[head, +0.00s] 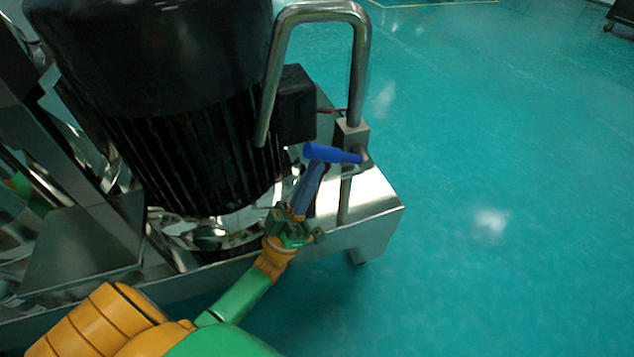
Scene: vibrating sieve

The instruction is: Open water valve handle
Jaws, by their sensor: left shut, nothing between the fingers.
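The water valve handle (332,153) is a blue lever. It sticks out to the left from a metal valve body (352,138) on the upright steel pipe, and lies roughly level in the picture. My left gripper (316,172) comes up from below, its slim blue-grey fingers shut with nothing between them. The fingertips are just below the left part of the handle. I cannot tell whether they touch it. My right gripper is not in view.
A large black ribbed motor (190,150) stands left of the handle on a steel base (372,208). A bent steel pipe (362,70) arches above the valve. A black box (297,108) sits close behind. Open teal floor (500,150) lies to the right.

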